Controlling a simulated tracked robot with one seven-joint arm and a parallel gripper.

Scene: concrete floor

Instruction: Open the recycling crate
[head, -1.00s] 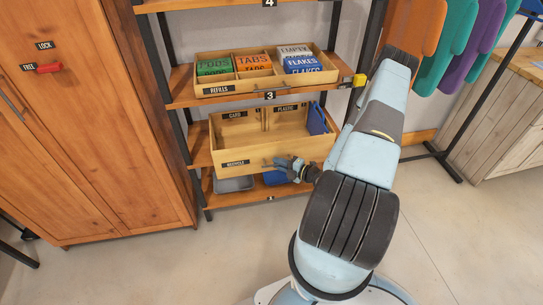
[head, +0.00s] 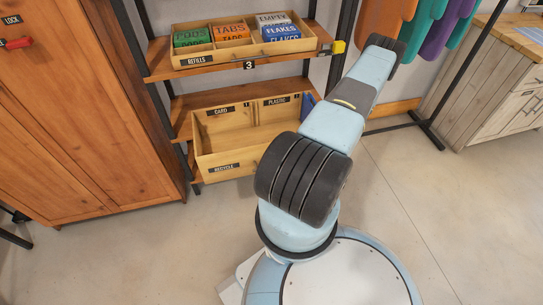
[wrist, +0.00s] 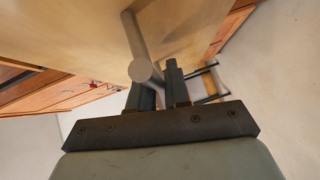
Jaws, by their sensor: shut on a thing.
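The recycling crate (head: 238,158) is a light wooden open-topped box on the shelf below shelf 3, with a "RECYCLE" label on its front. It juts out past the shelf edge, and bare shelf shows behind it. "CARD" and "PLASTIC" compartments show inside, and what I see of them looks empty. In the wrist view my gripper (wrist: 160,88) is shut on the grey bar handle (wrist: 146,48) at the crate's front (wrist: 210,25). In the head view my arm hides the gripper and the crate's right front.
A refills box (head: 240,47) with green, orange and blue packs sits on shelf 3 (head: 160,62) above. A wooden cabinet (head: 90,120) stands close on the left. A blue object (head: 308,106) shows at the crate's right. Floor (head: 120,255) in front is clear.

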